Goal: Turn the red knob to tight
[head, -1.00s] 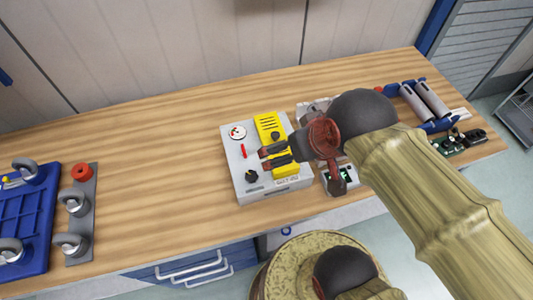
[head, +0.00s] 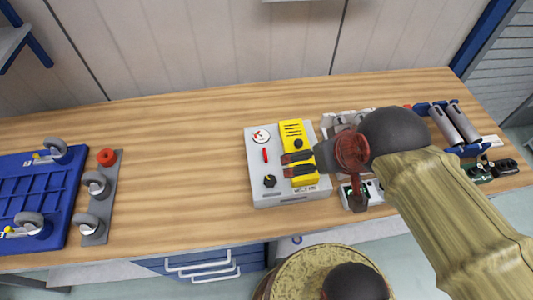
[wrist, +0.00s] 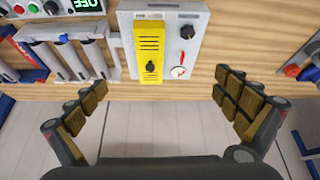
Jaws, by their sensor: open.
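The red knob (head: 106,157) is a round orange-red piece at the far end of a narrow grey plate (head: 97,205), on the left of the bench. Its marking cannot be read at this size. My gripper (head: 298,164) is open and empty, well to the right of the knob, above a grey control box (head: 262,195). In the wrist view my gripper (wrist: 163,103) has its fingers wide apart, with the box (wrist: 195,62) between and beyond them. A red part (wrist: 291,70) shows at the right edge there; I cannot tell whether it is the knob.
The box carries a yellow panel (head: 292,130), a red lever (head: 265,155), a dial (head: 261,136) and black knobs. A blue tray (head: 40,190) with casters lies left of the plate. The bench between plate and box is clear.

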